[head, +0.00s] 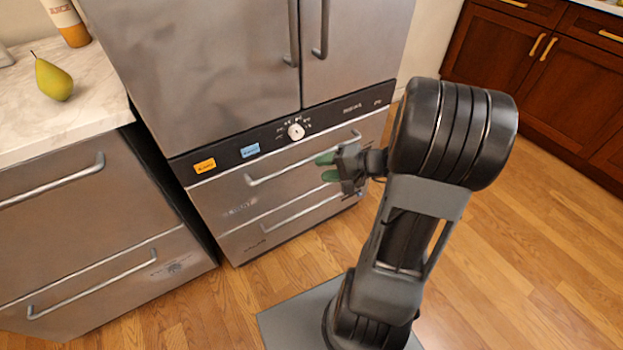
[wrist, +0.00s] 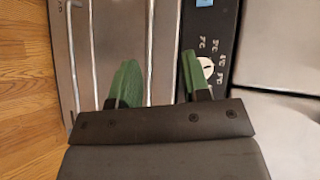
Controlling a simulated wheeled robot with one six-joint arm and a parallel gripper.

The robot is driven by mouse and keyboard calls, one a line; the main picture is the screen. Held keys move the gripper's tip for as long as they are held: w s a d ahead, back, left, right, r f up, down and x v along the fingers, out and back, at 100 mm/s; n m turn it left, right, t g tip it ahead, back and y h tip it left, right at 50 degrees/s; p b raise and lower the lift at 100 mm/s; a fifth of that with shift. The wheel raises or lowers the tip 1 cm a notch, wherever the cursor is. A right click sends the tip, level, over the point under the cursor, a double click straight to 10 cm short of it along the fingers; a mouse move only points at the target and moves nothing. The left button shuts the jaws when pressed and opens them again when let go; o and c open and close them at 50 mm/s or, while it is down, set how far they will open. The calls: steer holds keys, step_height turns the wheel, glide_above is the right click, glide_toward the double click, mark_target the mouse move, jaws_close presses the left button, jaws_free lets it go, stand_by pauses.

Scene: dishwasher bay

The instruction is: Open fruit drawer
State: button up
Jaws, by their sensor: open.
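The steel fridge has two closed drawers below its control strip: an upper drawer (head: 222,196) and a lower drawer (head: 240,243). I cannot read which is the fruit drawer. The upper drawer's long bar handle (head: 290,166) also shows in the wrist view (wrist: 150,40), running up the picture. The lower handle (head: 300,212) shows further left in the wrist view (wrist: 94,50). My gripper (head: 328,167) is open and empty, in front of the upper drawer's right half. In the wrist view its green fingertips (wrist: 160,75) appear on either side of the upper handle, which lies nearer the left finger. Contact is unclear.
The control strip (head: 262,147) carries a white knob (head: 296,131), an orange label (head: 205,166) and a blue label (head: 249,150). Closed fridge doors (head: 200,65) stand above. A counter with a pear (head: 53,80) is at left. Wooden floor (head: 500,270) is clear at right.

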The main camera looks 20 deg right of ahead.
mark_target(312, 157)
steer(key=w+d+f+m+t+h+b, duration=0.2)
steer(key=d+f+m+t+b, duration=0.25)
steer(key=d+f, duration=0.3)
steer(key=shift+n+t, duration=0.25)
steer(key=shift+n, duration=0.2)
steer(key=x, duration=0.4)
steer(key=b+x, duration=0.1)
steer(key=x, duration=0.3)
steer(key=b+x, duration=0.1)
steer(key=x, duration=0.3)
steer(key=shift+w+d, duration=0.1)
steer(key=shift+w, duration=0.3)
jaws_close()
